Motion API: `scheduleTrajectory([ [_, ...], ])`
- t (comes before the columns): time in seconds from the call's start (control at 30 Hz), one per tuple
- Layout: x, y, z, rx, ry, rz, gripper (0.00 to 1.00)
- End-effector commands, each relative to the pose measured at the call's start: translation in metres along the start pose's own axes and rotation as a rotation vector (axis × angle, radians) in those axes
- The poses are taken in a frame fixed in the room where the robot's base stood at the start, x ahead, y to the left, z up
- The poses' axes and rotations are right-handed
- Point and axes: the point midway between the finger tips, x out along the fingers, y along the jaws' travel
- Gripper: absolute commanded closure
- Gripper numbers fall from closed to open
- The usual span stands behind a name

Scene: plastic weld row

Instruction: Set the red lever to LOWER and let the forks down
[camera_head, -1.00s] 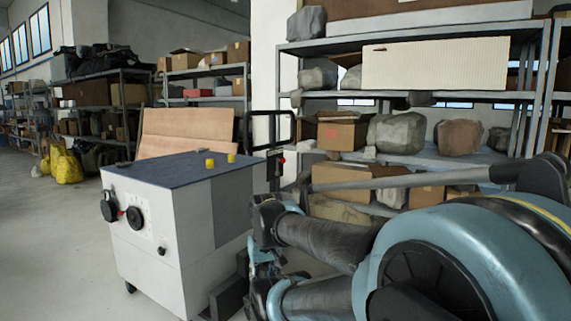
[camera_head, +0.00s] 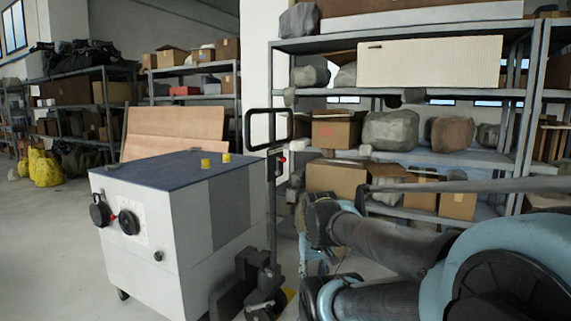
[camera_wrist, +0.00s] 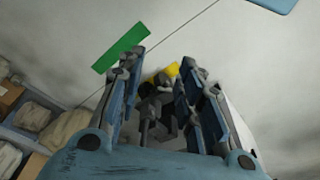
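A pallet truck stands upright right of the white cabinet, with a black loop handle (camera_head: 268,112) on a thin dark column. A small red part, seemingly the red lever (camera_head: 282,160), shows just below the loop; its setting is too small to read. The truck's dark base (camera_head: 262,283) is at floor level; its forks cannot be made out. My gripper (camera_wrist: 163,66) is open in the wrist view, its blue-grey fingers apart. A dark shape and a yellow patch (camera_wrist: 172,70) show between and beyond them. In the head view my arm is right of the column, apart from the handle.
The white cabinet (camera_head: 150,240) with dials and a dark top stands left of the truck. Shelving (camera_head: 415,98) with boxes and rocks stands behind. Open floor (camera_head: 45,250) lies at the left. A green strip (camera_wrist: 120,47) lies on the floor in the wrist view.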

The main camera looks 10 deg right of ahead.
Motion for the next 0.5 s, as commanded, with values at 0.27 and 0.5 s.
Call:
scheduleTrajectory([
  [0.27, -0.014, -0.009, -0.011, 0.1, 0.015, -0.064, 0.56],
  [0.5, -0.04, -0.038, -0.072, 0.412, 0.014, -0.269, 0.56],
])
